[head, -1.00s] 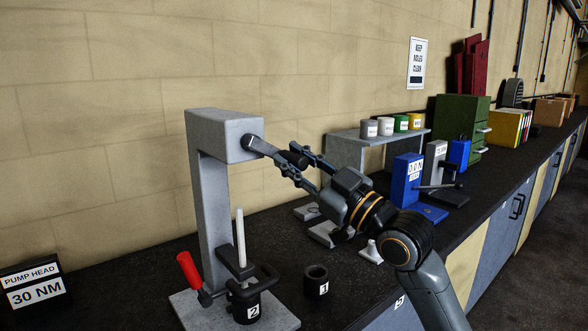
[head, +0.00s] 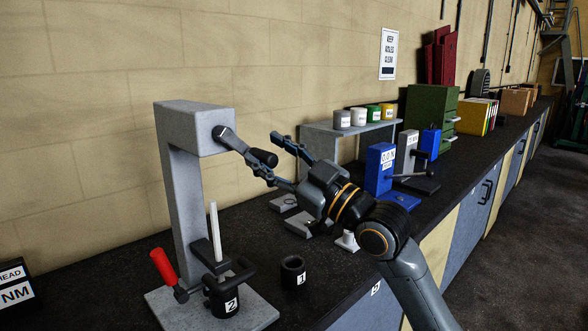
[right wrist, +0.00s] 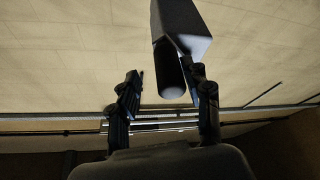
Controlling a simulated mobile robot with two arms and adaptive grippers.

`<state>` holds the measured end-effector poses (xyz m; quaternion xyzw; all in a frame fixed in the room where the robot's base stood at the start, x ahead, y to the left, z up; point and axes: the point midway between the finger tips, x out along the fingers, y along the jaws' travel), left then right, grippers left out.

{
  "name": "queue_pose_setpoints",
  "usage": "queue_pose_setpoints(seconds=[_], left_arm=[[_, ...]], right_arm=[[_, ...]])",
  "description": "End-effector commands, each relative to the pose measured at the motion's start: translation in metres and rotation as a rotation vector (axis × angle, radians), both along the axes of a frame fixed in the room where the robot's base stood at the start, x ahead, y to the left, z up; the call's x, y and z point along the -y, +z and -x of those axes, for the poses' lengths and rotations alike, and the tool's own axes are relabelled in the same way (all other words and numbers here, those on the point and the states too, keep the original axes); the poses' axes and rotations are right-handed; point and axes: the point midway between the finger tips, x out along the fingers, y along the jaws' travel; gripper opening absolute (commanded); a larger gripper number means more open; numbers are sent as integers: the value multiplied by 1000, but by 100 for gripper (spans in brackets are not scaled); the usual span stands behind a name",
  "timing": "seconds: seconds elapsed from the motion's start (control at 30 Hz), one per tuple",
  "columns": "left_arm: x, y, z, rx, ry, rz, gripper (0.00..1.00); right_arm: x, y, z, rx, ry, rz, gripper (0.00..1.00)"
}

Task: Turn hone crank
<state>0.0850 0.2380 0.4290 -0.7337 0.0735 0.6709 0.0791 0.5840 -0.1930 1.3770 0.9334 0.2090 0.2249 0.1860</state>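The hone crank is a grey arm (head: 232,142) with a black handle (head: 264,158). It sits on the front of the head of a tall grey stand (head: 195,125). The crank arm slants down to the right from its hub. My right gripper (head: 263,150) is open at the handle. In the right wrist view the dark handle (right wrist: 169,78) hangs between the spread fingers (right wrist: 165,75), nearer the right one, with a clear gap to the left one. I cannot tell if the near finger touches it. My left gripper is not in view.
On the stand's base plate (head: 255,312) are a red-handled lever (head: 163,266) and a black part labelled 2 (head: 224,300). A black cup labelled 1 (head: 293,272) stands beside it. Blue blocks (head: 379,170) and a shelf with cans (head: 350,133) stand behind my right arm.

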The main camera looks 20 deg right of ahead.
Motion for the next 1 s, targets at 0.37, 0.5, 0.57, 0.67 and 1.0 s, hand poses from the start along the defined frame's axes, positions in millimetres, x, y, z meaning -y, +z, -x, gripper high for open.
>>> queue_pose_setpoints(seconds=[0.37,0.5,0.57,0.67,1.0], left_arm=[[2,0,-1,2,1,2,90],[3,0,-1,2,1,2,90],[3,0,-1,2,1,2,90],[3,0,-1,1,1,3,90],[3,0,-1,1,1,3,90]], right_arm=[[33,-26,56,-3,-2,5,49],[41,-32,71,-4,-1,3,49],[44,-34,76,-3,0,3,49],[47,-36,82,-3,0,3,49],[50,-37,89,1,1,2,49]])
